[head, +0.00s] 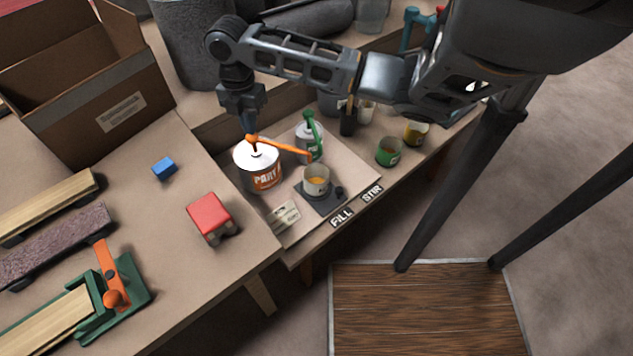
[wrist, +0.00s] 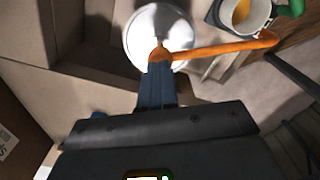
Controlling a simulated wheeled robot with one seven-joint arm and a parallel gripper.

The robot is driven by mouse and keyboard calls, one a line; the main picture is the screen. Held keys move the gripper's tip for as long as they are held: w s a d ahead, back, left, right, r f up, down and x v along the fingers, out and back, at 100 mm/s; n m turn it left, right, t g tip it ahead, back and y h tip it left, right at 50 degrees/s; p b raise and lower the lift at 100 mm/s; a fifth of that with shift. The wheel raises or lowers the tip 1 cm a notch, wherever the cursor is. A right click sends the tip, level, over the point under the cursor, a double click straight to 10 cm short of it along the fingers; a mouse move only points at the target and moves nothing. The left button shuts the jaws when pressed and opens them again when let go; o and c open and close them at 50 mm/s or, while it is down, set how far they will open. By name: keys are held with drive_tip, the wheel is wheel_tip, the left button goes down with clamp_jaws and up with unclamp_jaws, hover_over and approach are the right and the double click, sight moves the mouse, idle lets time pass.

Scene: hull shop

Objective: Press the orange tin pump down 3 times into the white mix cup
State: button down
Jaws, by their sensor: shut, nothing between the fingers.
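The orange tin pump (head: 280,147) stands on the white-topped paint tin (head: 262,177), its spout reaching right toward the white mix cup (head: 316,181). The cup holds some orange liquid and stands on a dark plate. In the wrist view the pump (wrist: 215,50) has its spout end near the rim of the cup (wrist: 250,14). My gripper (head: 249,131) is shut and empty, pointing down at the top of the pump head. In the wrist view its fingertips (wrist: 161,66) meet the pump head's near end. I cannot tell whether they touch it.
A grey tin with a green pump (head: 309,138) stands just behind the cup. A red block (head: 210,217), blue block (head: 164,169) and cardboard box (head: 90,90) are on the left bench.

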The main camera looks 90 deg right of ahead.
drive_tip(key=shift+f+b, duration=0.85)
drive_tip(key=shift+f, duration=0.45)
drive_tip(key=shift+r+p, duration=1.15)
drive_tip(key=shift+r, duration=0.3)
drive_tip(key=shift+f, duration=0.1)
drive_tip(key=shift+f+b, duration=1.05)
drive_tip(key=shift+f, duration=0.3)
drive_tip(key=shift+r+p, duration=1.15)
drive_tip(key=shift+r, duration=0.35)
